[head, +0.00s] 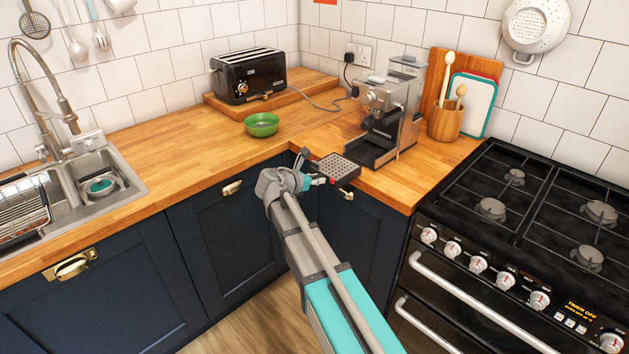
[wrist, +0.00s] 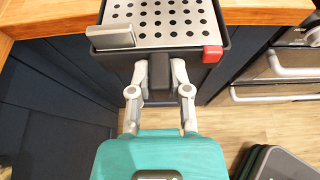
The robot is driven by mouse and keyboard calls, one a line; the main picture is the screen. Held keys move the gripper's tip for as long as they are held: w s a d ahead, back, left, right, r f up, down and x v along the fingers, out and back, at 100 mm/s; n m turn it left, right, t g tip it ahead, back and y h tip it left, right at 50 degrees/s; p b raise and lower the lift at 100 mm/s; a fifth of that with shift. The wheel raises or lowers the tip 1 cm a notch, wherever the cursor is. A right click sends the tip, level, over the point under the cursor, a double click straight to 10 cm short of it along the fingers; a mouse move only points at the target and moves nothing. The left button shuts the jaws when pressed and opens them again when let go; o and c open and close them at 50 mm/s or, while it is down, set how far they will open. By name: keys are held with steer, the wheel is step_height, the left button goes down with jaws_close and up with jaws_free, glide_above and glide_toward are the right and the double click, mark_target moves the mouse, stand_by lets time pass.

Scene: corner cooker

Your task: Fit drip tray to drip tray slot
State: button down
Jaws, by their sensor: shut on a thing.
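The drip tray (head: 338,168) is a dark box with a perforated metal top. My gripper (head: 318,180) is shut on it and holds it at the front edge of the counter. In the wrist view the drip tray (wrist: 165,25) shows its holed plate, and both fingers of my gripper (wrist: 160,78) clamp a dark tab on its near side. The coffee machine (head: 388,105) stands on the counter just behind and right of the tray. Its drip tray slot (head: 370,152) is a dark open bay low at its front, facing the tray. The tray is apart from the slot.
A green bowl (head: 262,125) and a black toaster (head: 248,76) on a wooden board stand to the left. A wooden utensil pot (head: 445,122) stands right of the machine. A black stove (head: 540,215) borders the counter on the right. The counter left of the bowl is clear.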

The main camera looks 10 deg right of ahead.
mark_target(336, 166)
steer(key=shift+w+d, duration=0.7)
steer(key=shift+d, duration=0.25)
steer(key=shift+w+d, duration=0.7)
steer(key=shift+d, duration=0.25)
steer(key=shift+w+d, duration=0.85)
steer(key=shift+d, duration=0.35)
steer(key=shift+w+d, duration=0.7)
steer(key=shift+d, duration=0.3)
stand_by(0.4)
